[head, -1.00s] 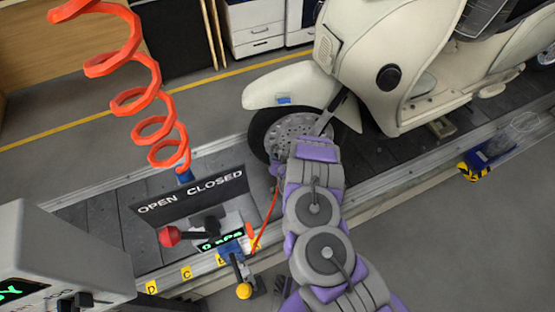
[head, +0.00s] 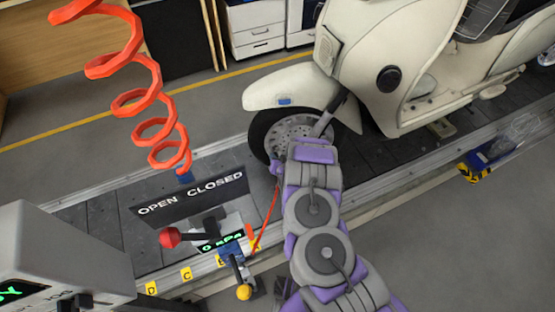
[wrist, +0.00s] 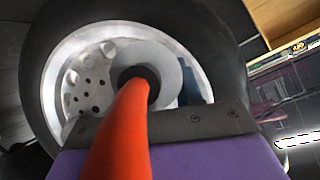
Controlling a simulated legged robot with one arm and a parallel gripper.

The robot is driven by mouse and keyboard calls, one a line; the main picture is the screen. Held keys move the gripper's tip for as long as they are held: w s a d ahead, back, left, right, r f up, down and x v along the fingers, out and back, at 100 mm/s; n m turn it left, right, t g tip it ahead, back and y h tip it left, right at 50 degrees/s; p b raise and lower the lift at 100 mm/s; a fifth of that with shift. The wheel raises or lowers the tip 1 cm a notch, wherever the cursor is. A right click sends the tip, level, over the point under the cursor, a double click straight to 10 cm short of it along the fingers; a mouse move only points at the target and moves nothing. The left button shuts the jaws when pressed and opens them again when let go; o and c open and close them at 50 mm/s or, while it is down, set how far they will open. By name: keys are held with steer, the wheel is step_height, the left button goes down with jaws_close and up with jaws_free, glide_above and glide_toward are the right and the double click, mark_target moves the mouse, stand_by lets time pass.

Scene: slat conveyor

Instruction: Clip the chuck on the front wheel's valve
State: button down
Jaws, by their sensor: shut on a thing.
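The front wheel (head: 262,133) of a cream scooter (head: 400,75) stands on the slat conveyor; its light perforated rim and dark tyre (wrist: 222,60) fill much of the wrist view. My gripper (wrist: 165,122) is close in front of the wheel, its dark bar and purple body across the bottom. It is shut on the chuck (wrist: 168,62), seen from behind as a grey round body with a dark collar, where the orange hose (wrist: 122,130) ends. The valve is not clearly visible, and I cannot tell whether the chuck touches it. In the head view my arm hides most of the gripper.
A stand with a red-knobbed lever (head: 169,238), an OPEN CLOSED plate (head: 190,195) and a 0 kPa display (head: 220,241) is left of my arm. An orange coiled hose (head: 150,95) hangs above.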

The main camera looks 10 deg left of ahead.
steer(key=shift+w, duration=0.15)
steer(key=c, duration=0.7)
jaws_free()
steer(key=shift+o, duration=0.2)
steer(key=p+v, duration=0.5)
steer(key=v, duration=1.2)
steer(key=shift+s+p, duration=0.2)
steer(key=shift+p, duration=0.15)
